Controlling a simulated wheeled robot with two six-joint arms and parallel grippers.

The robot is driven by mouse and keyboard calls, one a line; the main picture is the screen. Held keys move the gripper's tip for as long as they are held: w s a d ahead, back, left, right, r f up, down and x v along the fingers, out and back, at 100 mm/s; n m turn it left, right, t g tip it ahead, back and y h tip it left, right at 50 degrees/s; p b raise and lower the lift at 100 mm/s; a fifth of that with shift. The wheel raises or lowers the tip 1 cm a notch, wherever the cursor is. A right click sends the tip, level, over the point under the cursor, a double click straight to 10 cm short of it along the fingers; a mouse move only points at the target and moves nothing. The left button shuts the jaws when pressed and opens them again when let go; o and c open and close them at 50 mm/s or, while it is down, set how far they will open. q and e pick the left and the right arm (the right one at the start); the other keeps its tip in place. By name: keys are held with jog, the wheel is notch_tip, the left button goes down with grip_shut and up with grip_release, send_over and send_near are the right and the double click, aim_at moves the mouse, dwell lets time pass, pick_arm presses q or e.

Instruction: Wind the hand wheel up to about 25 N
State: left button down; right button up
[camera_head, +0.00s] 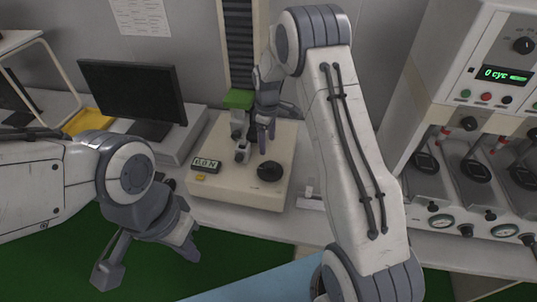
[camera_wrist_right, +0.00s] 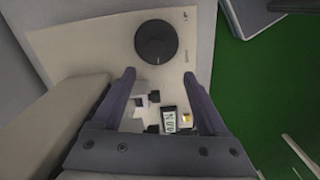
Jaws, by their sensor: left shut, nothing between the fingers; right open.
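The hand wheel (camera_head: 270,171) is a black round knob on top of the cream test stand base (camera_head: 240,198). In the right wrist view the wheel (camera_wrist_right: 155,42) lies just beyond my fingertips, with nothing gripping it. A small display (camera_head: 206,165) at the base's left seems to read 0.0 N; it also shows in the right wrist view (camera_wrist_right: 171,120). My right gripper (camera_head: 266,142) is open, fingers down, above the base behind the wheel; it also shows in the right wrist view (camera_wrist_right: 159,77). My left gripper (camera_head: 191,250) is shut and empty, lower left of the base.
A dark column (camera_head: 238,45) with a green block (camera_head: 238,99) rises behind the base. A monitor (camera_head: 132,90) and yellow tray (camera_head: 88,121) stand left. A cabinet with a green readout (camera_head: 506,75) stands right. A small yellow button (camera_head: 200,178) is below the display.

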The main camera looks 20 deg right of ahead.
aim_at(270, 163)
jog(key=f+p, duration=0.1)
jog(key=f, duration=0.2)
jog(key=f+p, duration=0.1)
jog(key=f, duration=0.2)
jog(key=d+f+p, duration=0.1)
jog(key=f+p, duration=0.1)
jog(key=f, duration=0.2)
jog(key=shift+w+f, duration=0.1)
jog(key=shift+w, duration=0.1)
jog(key=shift+f, duration=0.45)
jog(key=shift+c, duration=0.3)
grip_shut()
jog(key=shift+w+f+m+b, duration=0.1)
jog(key=shift+m+b, duration=1.3)
jog(key=shift+b, duration=0.1)
jog(key=shift+m+b, duration=1)
jog(key=shift+m, duration=0.4)
jog(key=shift+r, duration=0.2)
